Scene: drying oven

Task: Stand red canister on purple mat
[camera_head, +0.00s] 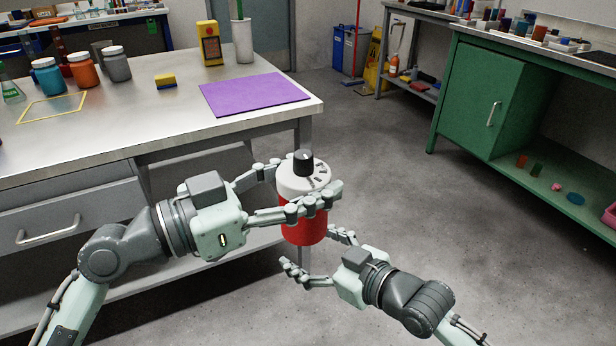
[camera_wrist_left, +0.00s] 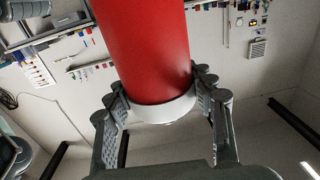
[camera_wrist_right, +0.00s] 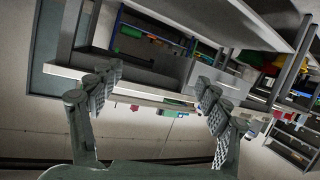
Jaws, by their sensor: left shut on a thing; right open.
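The red canister (camera_head: 303,229) has a white top and a black knob. My left gripper (camera_head: 300,195) is shut around its upper part and holds it upright in the air, in front of the table's right corner. In the left wrist view the red body (camera_wrist_left: 145,45) and a white band sit between the fingers (camera_wrist_left: 165,95). The purple mat (camera_head: 254,94) lies flat and empty at the table's right end, beyond the canister. My right gripper (camera_head: 318,258) is open and empty, just below the canister; it also shows in the right wrist view (camera_wrist_right: 150,95).
A yellow outlined square (camera_head: 52,108) is at left. A green cabinet (camera_head: 480,95) stands at right; the floor between is clear.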

